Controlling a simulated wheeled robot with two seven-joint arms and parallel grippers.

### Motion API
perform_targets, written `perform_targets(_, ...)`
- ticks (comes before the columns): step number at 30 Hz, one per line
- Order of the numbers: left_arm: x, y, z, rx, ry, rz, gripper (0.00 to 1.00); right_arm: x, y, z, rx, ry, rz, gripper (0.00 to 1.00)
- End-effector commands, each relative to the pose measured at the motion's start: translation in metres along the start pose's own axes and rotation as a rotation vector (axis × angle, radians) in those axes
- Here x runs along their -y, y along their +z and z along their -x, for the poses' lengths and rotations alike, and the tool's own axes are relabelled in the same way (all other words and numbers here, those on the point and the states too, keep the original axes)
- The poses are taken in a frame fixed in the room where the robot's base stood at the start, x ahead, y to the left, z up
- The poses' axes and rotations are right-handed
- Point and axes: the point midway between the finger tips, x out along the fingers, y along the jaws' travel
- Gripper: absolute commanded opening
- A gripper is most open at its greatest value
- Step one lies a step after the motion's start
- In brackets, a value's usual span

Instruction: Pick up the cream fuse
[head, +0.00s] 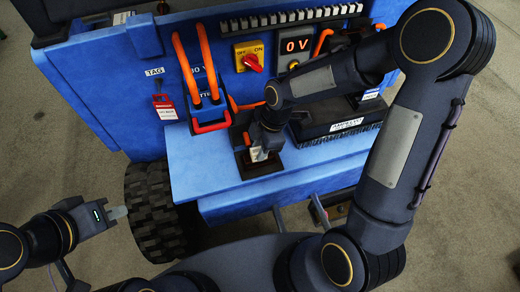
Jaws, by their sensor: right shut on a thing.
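The cream fuse (258,154) is a small pale piece at the dark holder (246,172) on the blue ledge, and only part of it shows. My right gripper (260,148) points down over the holder and is shut on the fuse. The fingers hide much of the fuse, and I cannot tell whether it still touches the holder. My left gripper (117,212) is at the lower left, away from the blue machine, beside the black wheel. Its fingertips overlap in this view, so its opening is unclear.
A black block (335,118) stands right of the holder. A red tag (164,106) hangs at left. The ledge's left part (200,165) is clear.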

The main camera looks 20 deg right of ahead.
Motion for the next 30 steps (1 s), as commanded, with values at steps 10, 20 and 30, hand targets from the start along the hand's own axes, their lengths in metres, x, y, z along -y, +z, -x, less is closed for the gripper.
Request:
perform_targets(10,-0.007,-0.008,0.016,0.000,0.000,0.000,0.00,0.045,-0.042,0.069,0.000,0.007,0.007,0.11)
perform_targets(20,-0.009,-0.010,0.019,0.000,0.000,0.000,0.00,0.110,-0.079,0.087,0.001,0.002,0.005,0.11)
perform_targets(30,-0.009,-0.010,0.021,0.000,0.000,0.000,0.00,0.127,-0.089,0.092,0.000,0.001,0.000,0.11)
